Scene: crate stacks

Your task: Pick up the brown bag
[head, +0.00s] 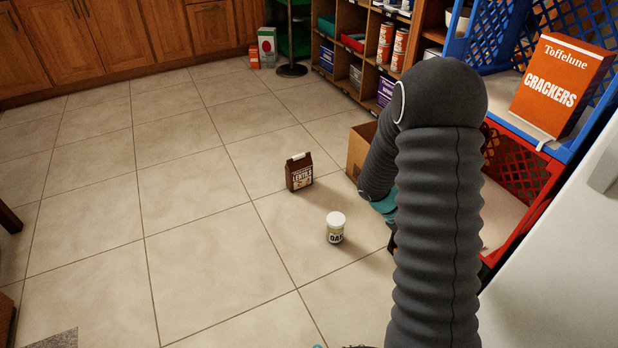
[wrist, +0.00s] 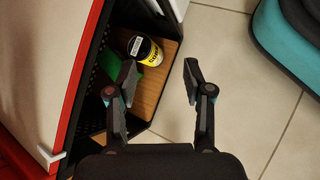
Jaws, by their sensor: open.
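The brown bag (head: 299,172), with white lettering and a white clip or fold on top, stands upright on the tiled floor in the middle of the head view. It does not show in the wrist view. My gripper (wrist: 160,74) is open, with nothing between its fingers. It is to the right of the bag in the head view, apart from it, and mostly hidden behind my arm. In the wrist view it hangs beside the edge of a dark crate (wrist: 92,112).
A white-lidded jar (head: 335,229) stands on the floor near the bag. A cardboard box (head: 358,150) is right of the bag. A red crate (head: 515,158) and blue crate (head: 598,88) are stacked at right. The dark crate holds a yellow-labelled jar (wrist: 143,50). Floor at left is clear.

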